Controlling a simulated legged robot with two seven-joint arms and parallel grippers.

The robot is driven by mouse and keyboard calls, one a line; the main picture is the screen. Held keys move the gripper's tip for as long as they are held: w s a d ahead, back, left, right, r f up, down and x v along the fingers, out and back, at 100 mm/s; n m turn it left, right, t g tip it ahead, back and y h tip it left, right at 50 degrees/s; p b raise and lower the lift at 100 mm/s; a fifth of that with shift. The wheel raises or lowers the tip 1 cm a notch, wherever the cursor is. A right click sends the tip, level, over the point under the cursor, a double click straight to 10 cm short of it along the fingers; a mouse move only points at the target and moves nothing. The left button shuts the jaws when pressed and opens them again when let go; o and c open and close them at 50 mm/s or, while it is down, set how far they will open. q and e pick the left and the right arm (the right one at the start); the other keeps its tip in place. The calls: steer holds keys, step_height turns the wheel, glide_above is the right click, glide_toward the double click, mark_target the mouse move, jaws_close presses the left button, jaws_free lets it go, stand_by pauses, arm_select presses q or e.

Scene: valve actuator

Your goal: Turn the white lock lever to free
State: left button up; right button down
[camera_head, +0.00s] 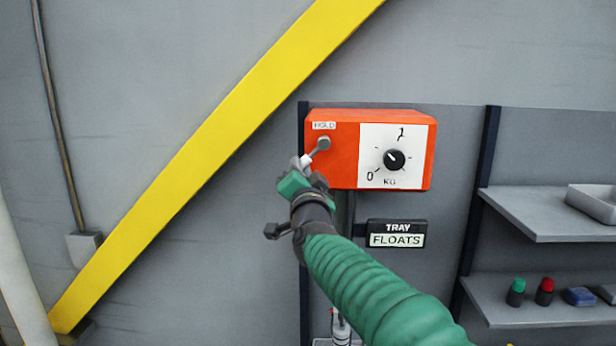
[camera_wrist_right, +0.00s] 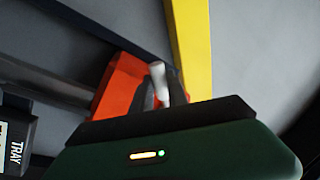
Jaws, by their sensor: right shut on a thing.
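The orange box (camera_head: 345,170) is fixed to the grey wall, with a small "HOLD" label (camera_head: 324,125) at its upper left. Below the label, a grey pivot (camera_head: 323,143) carries the lock lever, whose white end (camera_head: 306,160) points down and left past the box's edge. My right gripper (camera_head: 303,172) is shut on the white end of the lever. In the right wrist view, the white lever end (camera_wrist_right: 158,75) stands between the dark fingertips (camera_wrist_right: 160,92), with the orange box (camera_wrist_right: 117,82) just behind. The gripper partly hides the lever. My left gripper is not in view.
A white dial plate with a black knob (camera_head: 394,159) is on the box's right part. A "TRAY FLOATS" sign (camera_head: 396,233) hangs below. A yellow diagonal beam (camera_head: 200,150) runs left of the box. Shelves (camera_head: 545,215) hold a tray and small items at right.

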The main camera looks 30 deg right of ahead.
steer(key=shift+w+a+r+m+h, duration=0.15)
steer(key=shift+a+r+m+h, duration=0.1)
steer(key=shift+m, duration=0.35)
steer(key=shift+w+a+r+m+h, duration=0.1)
steer(key=shift+a+r+m+h, duration=0.1)
steer(key=shift+m, duration=0.4)
steer(key=c, duration=1.5)
jaws_free()
steer(key=shift+w, duration=0.1)
steer(key=shift+o, duration=1)
steer(key=shift+w, duration=0.1)
steer(key=shift+w+d, duration=0.1)
steer(key=b+v, duration=0.5)
steer(key=v, duration=1.2)
steer(key=shift+b, duration=0.4)
